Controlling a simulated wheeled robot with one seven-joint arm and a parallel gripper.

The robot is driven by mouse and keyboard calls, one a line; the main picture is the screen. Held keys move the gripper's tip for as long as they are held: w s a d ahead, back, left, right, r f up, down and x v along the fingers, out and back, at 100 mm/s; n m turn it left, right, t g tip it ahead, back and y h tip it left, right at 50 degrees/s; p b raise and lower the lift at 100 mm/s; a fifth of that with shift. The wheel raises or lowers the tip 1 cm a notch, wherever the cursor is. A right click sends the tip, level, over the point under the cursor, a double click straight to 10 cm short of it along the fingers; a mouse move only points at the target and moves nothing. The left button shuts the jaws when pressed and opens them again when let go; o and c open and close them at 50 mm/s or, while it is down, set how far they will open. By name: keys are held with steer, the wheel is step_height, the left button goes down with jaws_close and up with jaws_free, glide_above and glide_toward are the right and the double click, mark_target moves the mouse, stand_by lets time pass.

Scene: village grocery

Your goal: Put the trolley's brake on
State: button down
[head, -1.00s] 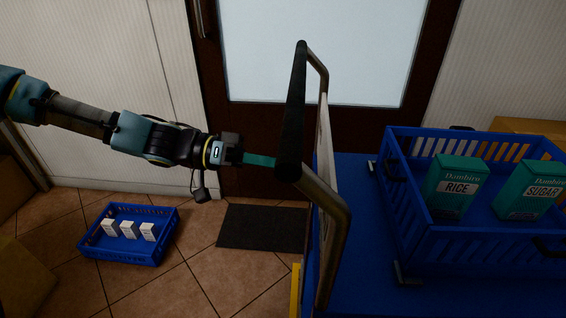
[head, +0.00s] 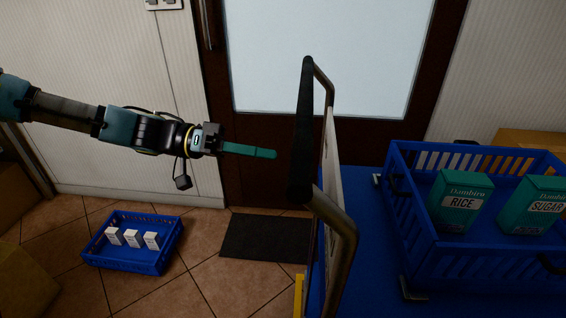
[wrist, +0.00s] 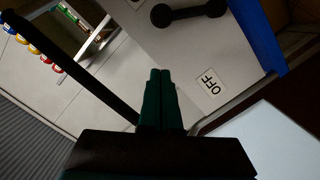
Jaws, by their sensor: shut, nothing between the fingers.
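The trolley has a blue deck (head: 375,255) and an upright frame with a black handle grip (head: 303,135) in the head view. My gripper (head: 274,154) is left of the grip, with its teal fingers pointing at it and a small gap in the picture. In the wrist view the fingers (wrist: 160,72) are together and empty. Beyond them is the trolley's pale panel (wrist: 165,50) with an "OFF" label (wrist: 211,86). A black lever with rounded ends (wrist: 188,14) is on the panel above the label. In the head view the panel is nearly edge-on, so lever and label are hidden.
A blue crate (head: 425,225) with rice (head: 460,201) and sugar (head: 532,205) boxes stands on the deck. A small blue crate (head: 125,268) with white boxes is on the tiled floor. A dark mat (head: 265,238) lies before the door (head: 270,170).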

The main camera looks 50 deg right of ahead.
steer(key=v, duration=0.5)
steer(key=shift+f, duration=0.1)
stand_by(0.4)
steer(key=w+a+f+n+t+y+p, duration=0.2)
steer(key=w+a+f+n+t+y, duration=0.15)
steer(key=a, duration=0.35)
steer(key=w+a+f+n+t+y+p, duration=0.2)
steer(key=a+f+n+t, duration=0.25)
steer(key=a, duration=0.35)
steer(key=w+a+r+n+t+y+p, duration=0.1)
steer(key=w+a+r+n+t, duration=0.1)
steer(key=a, duration=0.5)
steer(key=w+a+r+n+t+y+p, duration=0.1)
steer(key=w+a+r+n+t+p, duration=0.1)
steer(key=a+r+n, duration=0.4)
steer(key=w+a+r+n+t+y+p, duration=0.1)
steer(key=w+a+r+n+t, duration=0.3)
steer(key=a, duration=0.5)
steer(key=shift+w+r+p, duration=0.4)
steer(key=shift+w+r, duration=0.15)
steer(key=shift+r, duration=0.3)
steer(key=shift+a, duration=0.15)
